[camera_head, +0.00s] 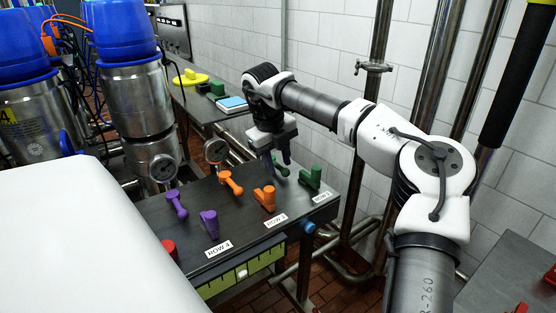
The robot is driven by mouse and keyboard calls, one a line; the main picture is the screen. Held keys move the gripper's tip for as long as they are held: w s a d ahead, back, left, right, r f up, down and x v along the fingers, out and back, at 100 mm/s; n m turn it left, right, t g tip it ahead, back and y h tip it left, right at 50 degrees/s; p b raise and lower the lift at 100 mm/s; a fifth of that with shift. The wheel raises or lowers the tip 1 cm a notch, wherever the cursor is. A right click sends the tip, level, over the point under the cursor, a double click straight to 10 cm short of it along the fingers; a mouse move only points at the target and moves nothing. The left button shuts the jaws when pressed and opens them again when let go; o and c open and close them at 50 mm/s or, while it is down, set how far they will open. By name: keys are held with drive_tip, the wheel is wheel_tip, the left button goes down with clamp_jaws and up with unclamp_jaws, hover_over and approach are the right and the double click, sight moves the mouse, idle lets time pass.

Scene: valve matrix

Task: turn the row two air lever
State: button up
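The row label at the right end of the dark panel (188,238) is small, and I read it as ROW 2 (321,197). Two green levers belong to this end. The nearer one (310,180) has a raised blocky handle and is unobstructed. The farther one (280,170) is partly hidden by my gripper (277,163). My gripper points down over the farther green lever, with its two dark fingers apart. I cannot tell whether the fingers touch the lever. No air marking is readable.
Orange levers (265,197) stand left of the green pair. Purple levers (209,222) and a red one (169,248) lie farther left. Pressure gauges (215,151) and pipes stand behind the panel. A vertical pipe (374,80) rises behind my arm.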

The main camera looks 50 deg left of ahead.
wheel_tip(320, 180, up, 14)
drive_tip(key=s+b, duration=0.1)
drive_tip(key=s, duration=0.1)
drive_tip(key=shift+s+a+f, duration=0.15)
drive_tip(key=shift+s+f, duration=0.05)
drive_tip(key=shift+s, duration=0.1)
drive_tip(key=shift+f, duration=0.1)
idle(0.5)
